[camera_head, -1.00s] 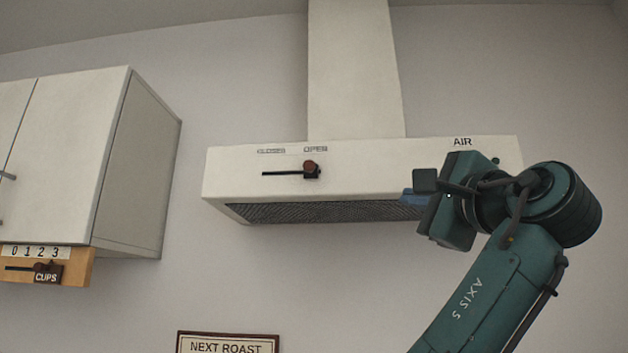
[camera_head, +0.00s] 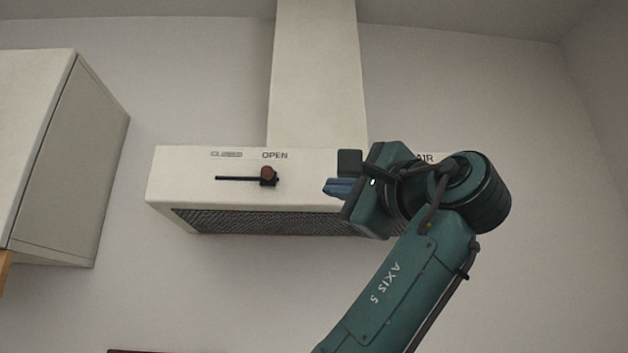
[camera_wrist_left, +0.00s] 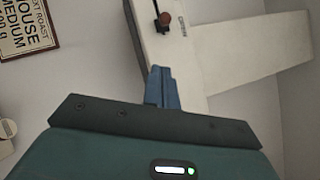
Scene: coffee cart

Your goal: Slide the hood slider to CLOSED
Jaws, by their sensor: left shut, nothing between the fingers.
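The hood slider (camera_head: 268,176) is a dark block with a red-brown knob, at the right end of its black slot (camera_head: 236,178), under the word OPEN. The word CLOSED is above the slot's left part. The white hood (camera_head: 170,180) carries it on its front face. My left gripper (camera_head: 336,188) has blue fingers, shut and empty, to the right of the slider and slightly lower, apart from it. In the left wrist view the blue fingers (camera_wrist_left: 162,88) point toward the hood (camera_wrist_left: 220,60), with the slider knob (camera_wrist_left: 166,17) beyond the tips. My right gripper is not in view.
A white wall cabinet (camera_head: 60,150) hangs at the left, clear of the hood. The hood's duct (camera_head: 315,75) rises behind. My arm partly covers the AIR label (camera_head: 425,158). A framed roast sign (camera_wrist_left: 25,28) shows in the wrist view.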

